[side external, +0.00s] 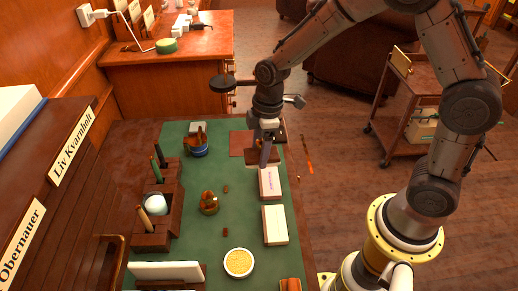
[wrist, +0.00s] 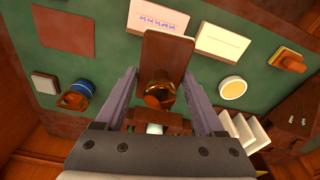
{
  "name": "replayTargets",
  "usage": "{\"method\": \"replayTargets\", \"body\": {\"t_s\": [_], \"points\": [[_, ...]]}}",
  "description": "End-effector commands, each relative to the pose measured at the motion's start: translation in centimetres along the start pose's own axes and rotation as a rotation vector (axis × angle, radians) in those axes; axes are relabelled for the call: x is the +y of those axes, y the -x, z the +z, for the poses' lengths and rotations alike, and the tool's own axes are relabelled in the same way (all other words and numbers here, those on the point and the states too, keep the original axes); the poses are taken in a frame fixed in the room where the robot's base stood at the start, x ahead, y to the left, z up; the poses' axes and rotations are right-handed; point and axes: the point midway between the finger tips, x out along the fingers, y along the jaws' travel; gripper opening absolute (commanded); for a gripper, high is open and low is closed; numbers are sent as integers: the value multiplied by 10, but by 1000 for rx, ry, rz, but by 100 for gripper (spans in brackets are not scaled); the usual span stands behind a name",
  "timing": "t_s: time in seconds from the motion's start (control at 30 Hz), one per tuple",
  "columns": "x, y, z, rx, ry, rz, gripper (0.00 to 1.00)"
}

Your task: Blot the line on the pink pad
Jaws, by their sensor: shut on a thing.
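My gripper (side external: 264,160) is shut on a brown wooden blotter (side external: 254,157) with a rounded brassy knob. In the wrist view the blotter (wrist: 168,48) lies between my fingers (wrist: 160,76), its flat board reaching forward past them. The pink pad (side external: 270,186) lies on the green desk top, just in front of my gripper in the side view, and bears a line of purple writing. The same pad (wrist: 145,25) shows at the top of the wrist view, partly covered by the blotter. The blotter appears above the pad's far end; I cannot tell whether they touch.
A cream pad (side external: 275,226) lies beside the pink one. A yellow round dish (side external: 238,262), a brown-and-amber object (side external: 209,204), a blue pot (side external: 198,150) and a wooden pen stand (side external: 151,237) share the desk. A reddish-brown square (side external: 237,143) lies behind. The desk's right edge is close.

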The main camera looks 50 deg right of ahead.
Motion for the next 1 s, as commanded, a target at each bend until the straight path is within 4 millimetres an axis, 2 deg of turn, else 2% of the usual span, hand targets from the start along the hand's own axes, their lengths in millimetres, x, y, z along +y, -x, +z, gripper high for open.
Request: {"method": "replayTargets", "body": {"t_s": [0.03, 0.2, 0.37, 0.47, 1.0], "points": [[0, 0, 0, 1, 0, 1, 48], [0, 0, 0, 1, 1, 1, 18], [0, 0, 0, 0, 50, -4, 18], [0, 0, 0, 1, 147, -14, 18], [-1, -11, 12, 3, 1070, -120, 18]]}}
